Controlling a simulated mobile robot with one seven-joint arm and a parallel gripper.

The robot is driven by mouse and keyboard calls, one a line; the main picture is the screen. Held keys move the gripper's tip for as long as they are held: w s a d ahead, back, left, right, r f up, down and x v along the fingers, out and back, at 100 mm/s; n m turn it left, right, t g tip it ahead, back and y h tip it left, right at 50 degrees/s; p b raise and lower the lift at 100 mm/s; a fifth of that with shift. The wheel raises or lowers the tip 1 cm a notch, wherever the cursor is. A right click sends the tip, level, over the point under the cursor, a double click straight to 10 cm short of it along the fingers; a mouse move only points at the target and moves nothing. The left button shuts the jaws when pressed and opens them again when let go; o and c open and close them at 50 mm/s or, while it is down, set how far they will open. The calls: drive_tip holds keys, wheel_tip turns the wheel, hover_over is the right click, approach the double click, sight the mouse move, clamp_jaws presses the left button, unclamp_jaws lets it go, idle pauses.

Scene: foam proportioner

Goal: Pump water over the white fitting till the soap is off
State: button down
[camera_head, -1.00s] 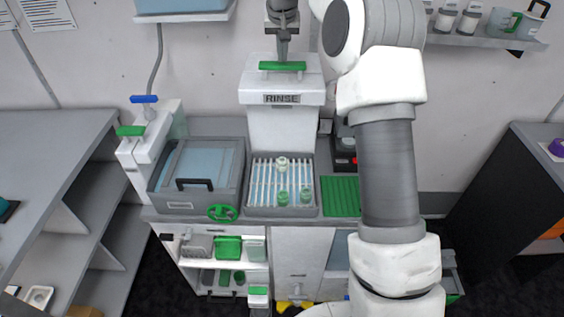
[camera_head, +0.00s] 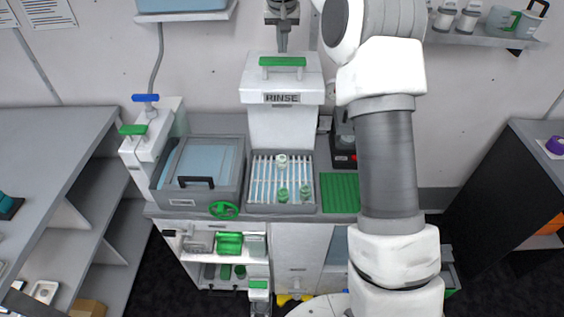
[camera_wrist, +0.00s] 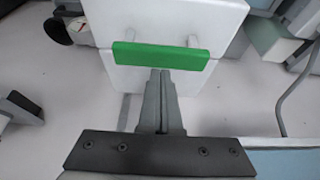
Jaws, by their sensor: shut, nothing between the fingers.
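The white rinse pump (camera_head: 281,85), labelled RINSE, has a green handle bar (camera_head: 283,62) on top. My gripper (camera_head: 282,44) is shut and empty, pointing down just above the handle. In the wrist view my shut fingertips (camera_wrist: 163,73) overlap the lower edge of the green handle (camera_wrist: 160,56); I cannot tell whether they touch. The white fitting (camera_head: 281,161) stands in the slatted rinse tray (camera_head: 260,208) below the pump, behind two green fittings (camera_head: 293,192). Soap on the white fitting is too small to make out.
A lidded grey basin (camera_head: 202,172) and a dispenser with green and blue handles (camera_head: 146,130) stand left of the tray. A green ribbed mat (camera_head: 340,193) lies to its right. A shelf with bottles (camera_head: 480,38) hangs at upper right.

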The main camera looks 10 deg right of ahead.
wheel_tip(320, 180, up, 3)
drive_tip(key=shift+f+p, duration=0.15)
drive_tip(key=shift+p, duration=1.05)
wheel_tip(320, 180, up, 3)
drive_tip(key=shift+r, duration=0.15)
